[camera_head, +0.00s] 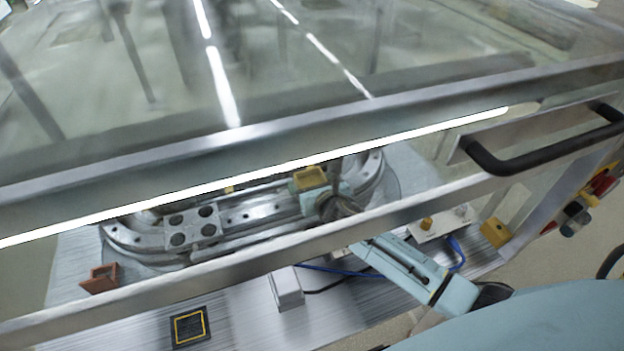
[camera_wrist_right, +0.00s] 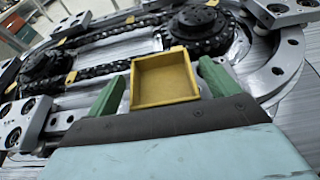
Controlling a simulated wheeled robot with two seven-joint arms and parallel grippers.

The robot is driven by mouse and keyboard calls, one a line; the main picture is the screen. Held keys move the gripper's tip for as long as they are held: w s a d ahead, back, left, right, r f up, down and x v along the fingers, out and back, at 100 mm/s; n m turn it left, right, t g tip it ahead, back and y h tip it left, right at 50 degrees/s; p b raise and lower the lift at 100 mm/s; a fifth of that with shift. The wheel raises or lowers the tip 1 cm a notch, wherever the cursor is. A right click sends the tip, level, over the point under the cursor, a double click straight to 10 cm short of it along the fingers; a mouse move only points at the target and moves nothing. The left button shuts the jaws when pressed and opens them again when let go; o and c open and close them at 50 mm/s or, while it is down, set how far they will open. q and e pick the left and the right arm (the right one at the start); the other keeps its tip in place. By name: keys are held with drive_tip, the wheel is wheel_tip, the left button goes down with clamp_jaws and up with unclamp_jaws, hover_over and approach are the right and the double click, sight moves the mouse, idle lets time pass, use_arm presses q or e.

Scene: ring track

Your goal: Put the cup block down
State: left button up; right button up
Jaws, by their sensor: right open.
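The cup block is a yellow, square, open-topped block (camera_wrist_right: 165,82) at the middle of the right wrist view, beside the ring track's chain. In the head view the cup block (camera_head: 309,177) sits at the track's near side, seen under the glass cover. My right gripper (camera_head: 322,196) reaches in below the cover's frame to the cup block. In the wrist view its two green fingers stand on either side of the cup block, with a narrow gap showing at each side, so it is open around the block. What the block's underside rests on is hidden. My left gripper is not in view.
The ring track (camera_head: 255,207) carries a plate with several dark discs (camera_head: 192,228). The cover's metal frame and black handle (camera_head: 545,150) lie above my right arm. A reddish-brown block (camera_head: 100,278), a white box (camera_head: 286,287) and a yellow-outlined black square (camera_head: 190,327) lie nearby.

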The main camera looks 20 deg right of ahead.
drive_tip(key=p+v, duration=0.1)
drive_tip(key=v, duration=0.9)
drive_tip(key=shift+r+p, duration=0.35)
